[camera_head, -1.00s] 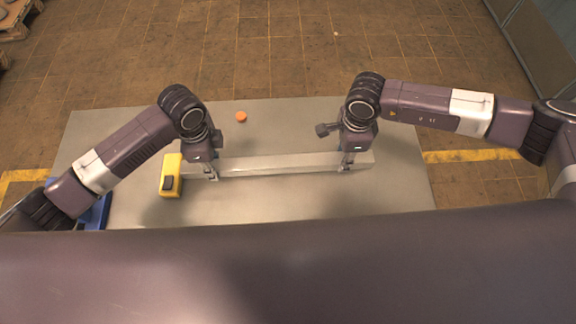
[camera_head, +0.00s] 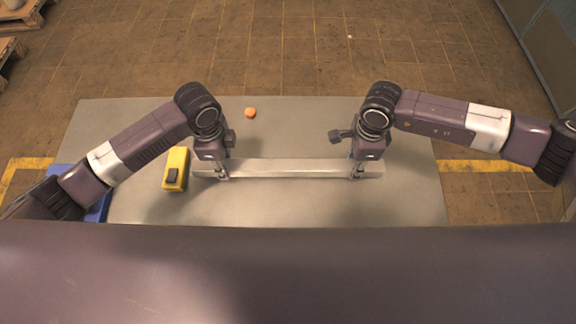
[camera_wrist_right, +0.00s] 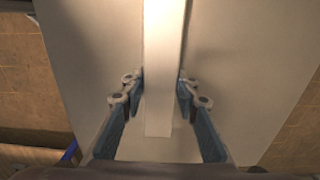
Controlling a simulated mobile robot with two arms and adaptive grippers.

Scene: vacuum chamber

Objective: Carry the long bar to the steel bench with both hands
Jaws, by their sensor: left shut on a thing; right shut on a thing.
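The long bar (camera_head: 290,168) is pale, straight and lies left to right over the grey tabletop (camera_head: 300,205). My left gripper (camera_head: 223,174) is shut on the bar near its left end. My right gripper (camera_head: 356,174) is shut on it near its right end. In the right wrist view, the bar (camera_wrist_right: 164,50) runs between the two fingers of my right gripper (camera_wrist_right: 160,92), and its near end shows. The fingers hide part of the bar in the head view. I cannot tell whether it touches the tabletop.
A yellow block with a dark top piece (camera_head: 175,170) stands just left of the bar's left end. A small orange thing (camera_head: 250,113) lies behind the bar. A blue thing (camera_head: 97,208) shows by the table's left side. The tabletop in front of the bar is clear.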

